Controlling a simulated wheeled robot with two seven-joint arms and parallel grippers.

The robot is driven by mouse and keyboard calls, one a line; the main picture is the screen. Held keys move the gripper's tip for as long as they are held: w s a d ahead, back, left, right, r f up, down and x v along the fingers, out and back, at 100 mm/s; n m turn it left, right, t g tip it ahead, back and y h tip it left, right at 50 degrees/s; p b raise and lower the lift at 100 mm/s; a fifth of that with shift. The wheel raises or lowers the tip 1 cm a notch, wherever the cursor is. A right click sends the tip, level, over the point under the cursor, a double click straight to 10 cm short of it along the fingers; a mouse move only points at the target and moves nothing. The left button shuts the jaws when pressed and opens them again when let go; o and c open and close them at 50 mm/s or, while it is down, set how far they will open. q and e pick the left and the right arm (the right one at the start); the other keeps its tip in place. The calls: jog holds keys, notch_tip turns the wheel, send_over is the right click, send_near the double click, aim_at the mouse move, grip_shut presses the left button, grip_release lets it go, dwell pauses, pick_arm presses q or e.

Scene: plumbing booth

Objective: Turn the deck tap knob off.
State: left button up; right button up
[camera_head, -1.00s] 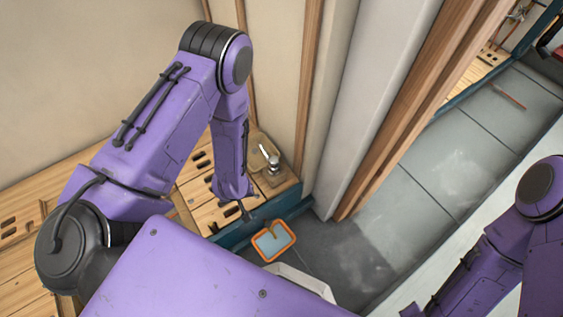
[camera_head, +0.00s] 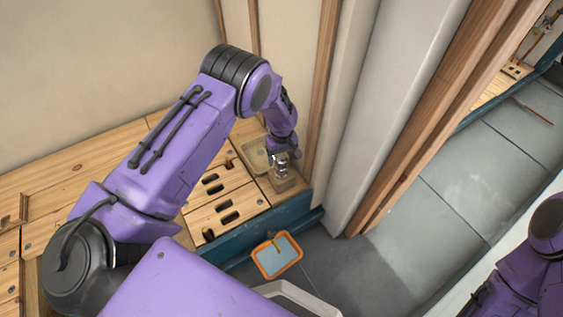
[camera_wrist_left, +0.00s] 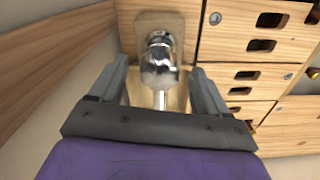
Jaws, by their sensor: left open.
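The deck tap (camera_head: 281,170) is a small shiny metal fitting at the right end of the wooden deck in the head view. In the left wrist view its rounded chrome knob (camera_wrist_left: 159,52) stands in front of a light block, and a thin pale spout or stem points toward the gripper. My left gripper (camera_head: 284,157) is over the tap, pointing down. In the left wrist view the left gripper (camera_wrist_left: 162,72) is open, with one grey finger on each side of the tap. Gaps show between fingers and knob. My right gripper is not in view.
A tan shallow basin (camera_head: 255,153) is beside the tap. Wooden drawer-like panels with dark slots (camera_head: 222,205) lie left of it. A wall and wooden posts (camera_head: 440,110) rise close on the right. An orange-rimmed tray (camera_head: 277,255) lies on the grey floor.

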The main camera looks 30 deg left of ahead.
pick_arm(q)
jog(key=shift+f, duration=0.85)
jog(key=shift+c, duration=0.2)
jog(key=c, duration=1)
jog(key=shift+o, duration=0.2)
